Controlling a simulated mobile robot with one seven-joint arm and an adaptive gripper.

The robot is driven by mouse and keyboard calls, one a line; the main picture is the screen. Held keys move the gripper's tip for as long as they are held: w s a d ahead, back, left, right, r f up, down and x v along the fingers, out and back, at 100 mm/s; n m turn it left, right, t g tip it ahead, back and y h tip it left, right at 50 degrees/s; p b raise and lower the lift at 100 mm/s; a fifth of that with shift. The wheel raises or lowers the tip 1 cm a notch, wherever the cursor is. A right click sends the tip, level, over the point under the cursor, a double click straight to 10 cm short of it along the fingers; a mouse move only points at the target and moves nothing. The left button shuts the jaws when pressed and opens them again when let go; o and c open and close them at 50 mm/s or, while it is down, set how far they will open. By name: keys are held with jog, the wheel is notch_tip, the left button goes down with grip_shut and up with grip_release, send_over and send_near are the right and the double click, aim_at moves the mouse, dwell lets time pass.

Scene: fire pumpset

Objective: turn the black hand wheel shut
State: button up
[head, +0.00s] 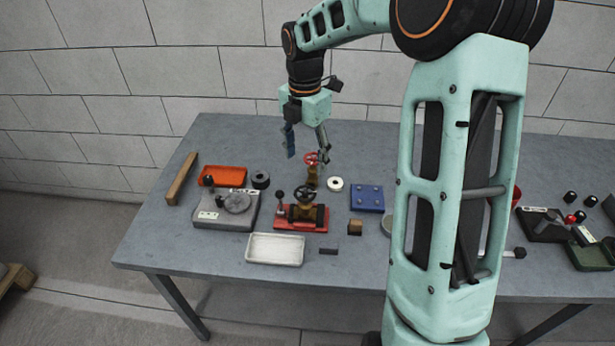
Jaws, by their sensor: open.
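The black hand wheel (304,194) sits on a brass-coloured valve (306,209) on a red base (301,219) on the grey table. A red hand wheel (310,159) tops another brass-coloured valve (313,176) just behind it. My gripper (308,153) points down with its two fingers spread apart and nothing visible between them. In the picture it is above and behind the black wheel, close to the red wheel. I cannot tell whether a finger touches the red wheel. How far the black wheel is turned cannot be read.
A small black-knobbed lever (279,203) stands left of the black wheel. A grey device (225,211) and orange tray (222,176) are further left. A white tray (275,250) lies in front, a blue plate (366,198) to the right. My arm hides part of the table's right side.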

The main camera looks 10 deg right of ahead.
aim_at(305, 188)
notch_tip(305, 188, down, 10)
jog(key=shift+f, duration=0.2)
jog(key=shift+c, duration=0.2)
jog(key=c, duration=1.1)
